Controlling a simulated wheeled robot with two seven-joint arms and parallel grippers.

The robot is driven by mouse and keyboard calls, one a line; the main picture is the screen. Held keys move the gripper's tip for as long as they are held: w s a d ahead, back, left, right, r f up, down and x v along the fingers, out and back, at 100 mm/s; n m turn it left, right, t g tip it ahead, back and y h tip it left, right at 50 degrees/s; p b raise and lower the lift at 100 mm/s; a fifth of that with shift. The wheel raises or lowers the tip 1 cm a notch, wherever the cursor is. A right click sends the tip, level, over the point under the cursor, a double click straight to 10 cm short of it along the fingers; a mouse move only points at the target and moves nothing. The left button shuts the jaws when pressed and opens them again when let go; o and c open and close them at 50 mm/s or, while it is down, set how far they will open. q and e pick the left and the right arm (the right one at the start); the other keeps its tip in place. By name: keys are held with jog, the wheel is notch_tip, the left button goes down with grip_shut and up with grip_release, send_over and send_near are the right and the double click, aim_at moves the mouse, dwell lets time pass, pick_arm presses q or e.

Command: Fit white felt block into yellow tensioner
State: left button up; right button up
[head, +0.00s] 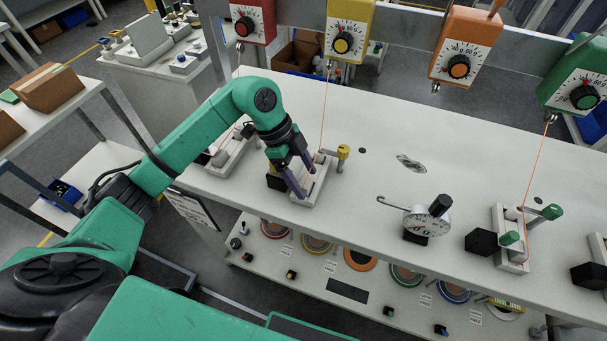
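The yellow tensioner (349,30) hangs from the rail at the top, a box with a black-and-yellow dial. An orange thread runs from it down to a white fixture (313,190) with a yellow knob (343,152) on the table. My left gripper (299,176) points down at this fixture, its two purple fingers over its left part. Whether a white felt block is between the fingers cannot be made out; the fingers and the fixture's white parts overlap. A black block (275,183) lies just left of the fingers. My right gripper is not in view.
Red (251,20), orange (466,45) and green (578,80) tensioners hang along the rail. Another white fixture (231,152) stands left behind my arm. A round gauge (427,221) and a green-knobbed fixture (511,240) stand to the right. The table's middle is mostly free.

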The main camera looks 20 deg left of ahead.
pick_arm(q)
jog(key=b+v, duration=0.2)
jog(key=v, duration=1)
jog(key=shift+s, duration=0.1)
